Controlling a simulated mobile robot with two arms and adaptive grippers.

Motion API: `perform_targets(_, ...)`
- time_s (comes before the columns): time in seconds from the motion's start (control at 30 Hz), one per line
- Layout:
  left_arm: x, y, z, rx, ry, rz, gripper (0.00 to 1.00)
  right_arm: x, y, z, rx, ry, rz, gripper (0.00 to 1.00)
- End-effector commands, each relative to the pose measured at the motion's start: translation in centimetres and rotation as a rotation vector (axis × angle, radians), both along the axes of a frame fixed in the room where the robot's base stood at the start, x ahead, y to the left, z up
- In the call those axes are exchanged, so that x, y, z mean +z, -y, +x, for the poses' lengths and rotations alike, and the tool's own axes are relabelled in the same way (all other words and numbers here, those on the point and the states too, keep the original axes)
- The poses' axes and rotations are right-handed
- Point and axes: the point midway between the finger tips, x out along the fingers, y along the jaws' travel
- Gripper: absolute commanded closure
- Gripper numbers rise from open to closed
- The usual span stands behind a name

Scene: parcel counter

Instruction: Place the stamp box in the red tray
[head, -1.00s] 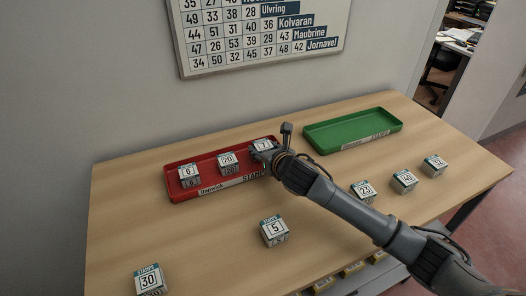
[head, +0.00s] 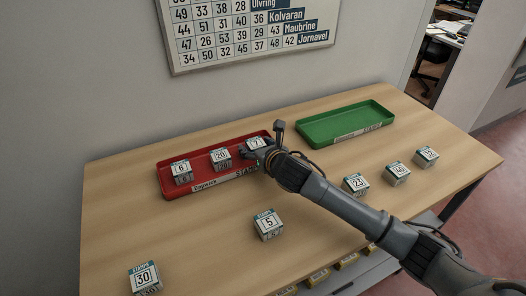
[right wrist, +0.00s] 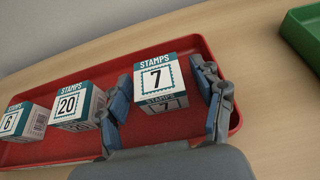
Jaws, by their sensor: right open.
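The red tray (head: 200,190) lies at the back left of the table. Stamp boxes 6 (head: 181,172), 20 (head: 221,158) and 7 (head: 256,144) stand in it in a row. My right gripper (right wrist: 165,98) is open, with one finger on each side of box 7 (right wrist: 158,82); gaps show between box and fingers. Its left finger is close beside box 20 (right wrist: 78,108). Box 6 (right wrist: 20,122) also shows in the right wrist view. In the head view my right gripper (head: 262,150) partly covers the tray's right end. My left gripper is not in view.
A green tray (head: 345,124), empty, lies at the back right. Boxes 23 (head: 355,185), 40 (head: 397,173) and 12 (head: 426,157) stand on the right, beyond my right arm. Box 5 (head: 268,224) and box 30 (head: 145,279) stand in front. A number board (head: 250,30) hangs behind.

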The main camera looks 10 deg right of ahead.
Motion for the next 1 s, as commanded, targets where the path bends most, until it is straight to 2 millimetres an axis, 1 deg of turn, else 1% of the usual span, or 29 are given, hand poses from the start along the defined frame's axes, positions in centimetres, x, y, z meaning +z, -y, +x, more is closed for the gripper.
perform_targets(0.17, 0.1, 0.0, 0.0, 0.001, 0.0, 0.0, 0.33, 0.9, 0.5, -2.3, 0.003, -0.001, -0.002, 0.33)
perform_targets(0.4, 0.1, -0.1, 0.0, 0.002, 0.0, 0.001, 0.33, 2.7, 1.3, -6.7, 0.002, -0.001, -0.003, 0.33)
perform_targets(0.6, 0.1, -0.1, 0.0, 0.002, 0.0, 0.001, 0.33, 3.8, 1.9, -9.4, 0.001, -0.002, -0.002, 0.33)
perform_targets(0.7, 0.1, -0.1, 0.0, 0.002, 0.0, 0.001, 0.33, 4.2, 2.0, -10.2, 0.001, -0.002, -0.001, 0.33)
perform_targets(0.8, 0.1, -0.1, 0.0, 0.002, 0.0, 0.001, 0.33, 4.3, 2.1, -10.6, -0.001, -0.002, -0.002, 0.33)
perform_targets(1.0, 0.1, -0.1, 0.0, 0.003, 0.0, 0.001, 0.33, 4.4, 2.1, -10.7, 0.0, -0.002, 0.0, 0.33)
